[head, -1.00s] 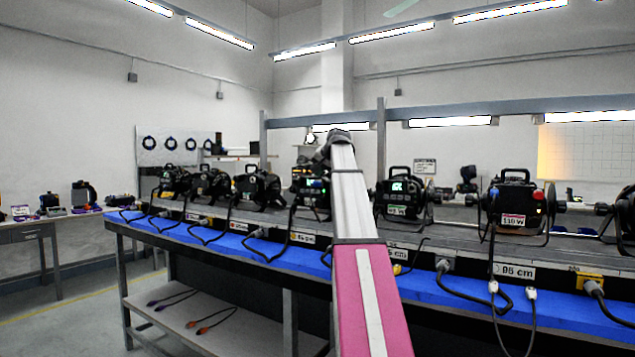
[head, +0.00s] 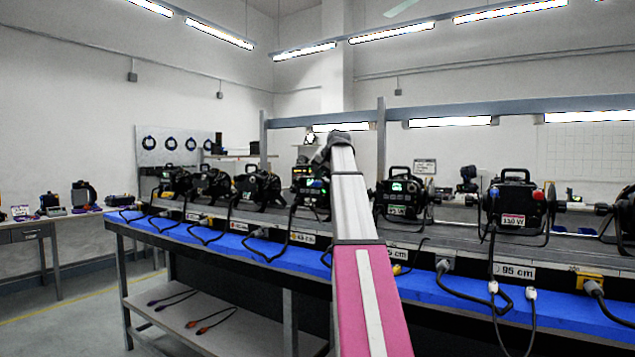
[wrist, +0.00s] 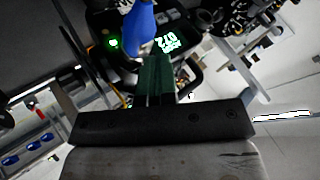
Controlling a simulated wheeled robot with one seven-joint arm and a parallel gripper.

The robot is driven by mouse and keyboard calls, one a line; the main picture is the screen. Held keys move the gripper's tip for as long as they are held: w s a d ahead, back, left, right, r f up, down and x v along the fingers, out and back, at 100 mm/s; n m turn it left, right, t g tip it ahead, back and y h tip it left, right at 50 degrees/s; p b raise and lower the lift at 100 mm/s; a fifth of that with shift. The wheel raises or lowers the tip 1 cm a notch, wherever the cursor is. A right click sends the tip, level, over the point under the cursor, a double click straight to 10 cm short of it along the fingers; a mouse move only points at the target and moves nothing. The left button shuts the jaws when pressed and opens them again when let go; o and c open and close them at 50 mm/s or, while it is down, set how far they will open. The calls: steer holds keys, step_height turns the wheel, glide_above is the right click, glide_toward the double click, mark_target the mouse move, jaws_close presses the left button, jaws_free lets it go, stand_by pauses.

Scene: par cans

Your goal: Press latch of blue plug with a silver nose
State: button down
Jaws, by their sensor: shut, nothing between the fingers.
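A blue plug (wrist: 141,32) shows at the top of the wrist view, in front of a dark lamp housing with a lit green display (wrist: 168,43). It lies just past the tips of my gripper (wrist: 148,58), whose dark green fingers are shut together and empty. The fingertips overlap the plug's lower end in the picture; whether they touch it I cannot tell. In the head view my arm hides my gripper and the plug.
Several black par cans, such as one with a pink label (head: 513,208), stand along the long bench. Cables hang over the blue front strip (head: 300,257) of the bench. In the wrist view a yellow cable (wrist: 112,80) runs left of my fingers.

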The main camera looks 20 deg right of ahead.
steer(key=shift+r, duration=0.75)
steer(key=shift+r, duration=2.5)
